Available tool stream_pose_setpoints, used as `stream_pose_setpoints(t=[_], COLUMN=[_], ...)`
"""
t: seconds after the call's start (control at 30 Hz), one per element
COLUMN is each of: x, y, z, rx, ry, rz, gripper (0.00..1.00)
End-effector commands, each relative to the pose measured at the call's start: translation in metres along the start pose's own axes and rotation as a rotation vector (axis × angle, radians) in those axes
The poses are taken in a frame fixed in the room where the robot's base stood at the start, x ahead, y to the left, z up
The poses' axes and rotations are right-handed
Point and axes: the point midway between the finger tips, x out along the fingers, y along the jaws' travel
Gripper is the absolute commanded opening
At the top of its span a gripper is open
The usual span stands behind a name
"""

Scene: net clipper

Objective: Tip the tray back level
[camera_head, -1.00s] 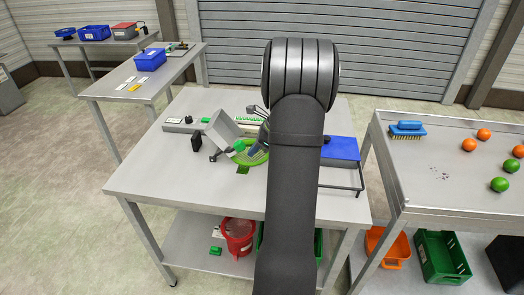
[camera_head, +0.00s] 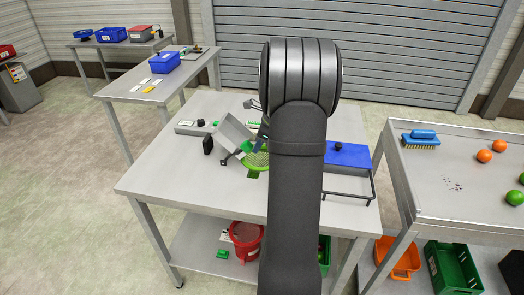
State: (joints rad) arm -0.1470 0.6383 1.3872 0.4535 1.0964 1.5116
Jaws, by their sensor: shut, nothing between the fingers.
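A grey tray (camera_head: 232,134) stands tilted on the middle table, left of my arm, with its open side facing right and down. A green net-like round piece (camera_head: 256,161) lies by its lower right edge, with green bits at the tray's mouth. My gripper (camera_head: 263,143) is mostly hidden behind my own arm; a dark part of it shows just right of the tray. It is shut and empty. I cannot tell whether it touches the tray.
A black block (camera_head: 208,145) stands left of the tray. A blue-topped stand (camera_head: 347,155) with a wire frame is right of my arm. The table's front left (camera_head: 180,185) is clear. A side table (camera_head: 460,190) holds a brush and fruit.

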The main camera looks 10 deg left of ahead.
Motion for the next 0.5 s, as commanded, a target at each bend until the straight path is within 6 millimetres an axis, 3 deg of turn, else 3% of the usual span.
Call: stream_pose_setpoints(t=[0.5], x=[-0.018], y=[0.0], z=[0.082], rx=[-0.006], ry=[0.467], rz=[0.0], gripper=[0.0])
